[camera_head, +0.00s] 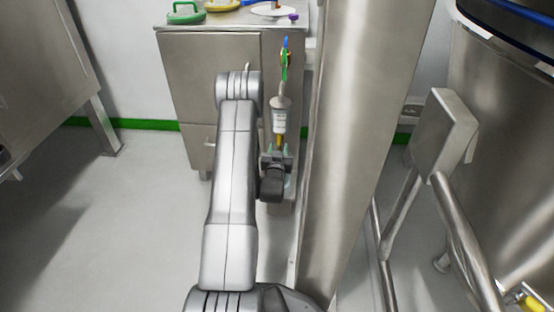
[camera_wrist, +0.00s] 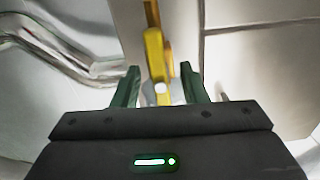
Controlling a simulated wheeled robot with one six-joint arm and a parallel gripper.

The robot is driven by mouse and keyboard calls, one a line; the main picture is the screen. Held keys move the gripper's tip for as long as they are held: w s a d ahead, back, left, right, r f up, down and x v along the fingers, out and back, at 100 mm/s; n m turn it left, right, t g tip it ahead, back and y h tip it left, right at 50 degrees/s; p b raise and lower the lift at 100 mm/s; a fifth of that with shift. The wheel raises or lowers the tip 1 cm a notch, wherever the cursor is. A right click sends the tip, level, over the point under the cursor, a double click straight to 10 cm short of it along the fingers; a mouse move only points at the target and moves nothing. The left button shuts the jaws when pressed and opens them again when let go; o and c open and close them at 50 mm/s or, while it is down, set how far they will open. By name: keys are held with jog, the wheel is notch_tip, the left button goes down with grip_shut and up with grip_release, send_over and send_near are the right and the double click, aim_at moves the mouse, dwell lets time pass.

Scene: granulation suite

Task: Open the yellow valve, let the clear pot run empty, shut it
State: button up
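The clear pot (camera_head: 279,119) is a small upright vessel with a white label, on a line at the front right of a steel cabinet. Its contents cannot be made out. The yellow valve (camera_head: 280,140) sits just below it, partly hidden by my gripper (camera_head: 276,160). In the wrist view the yellow valve (camera_wrist: 155,52) shows as a yellow handle reaching between the two green fingers of my gripper (camera_wrist: 160,78). The fingers are open, with a gap visible on each side of the handle. I cannot tell whether the valve is open or shut.
Green (camera_head: 284,66) and blue (camera_head: 286,43) parts sit on the line above the pot. A thick steel column (camera_head: 360,120) stands close on the right. The steel cabinet (camera_head: 210,75) bears green and yellow items on top. Open floor (camera_head: 110,220) lies left.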

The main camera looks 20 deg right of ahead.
jog(key=p+v, duration=0.2)
jog(key=v, duration=1)
jog(key=shift+s+p, duration=0.35)
jog(key=shift+p, duration=0.05)
jog(key=shift+a, duration=0.15)
jog(key=b+x, duration=0.3)
jog(key=x, duration=1.1)
jog(key=shift+s+a, duration=0.1)
jog(key=shift+s, duration=0.05)
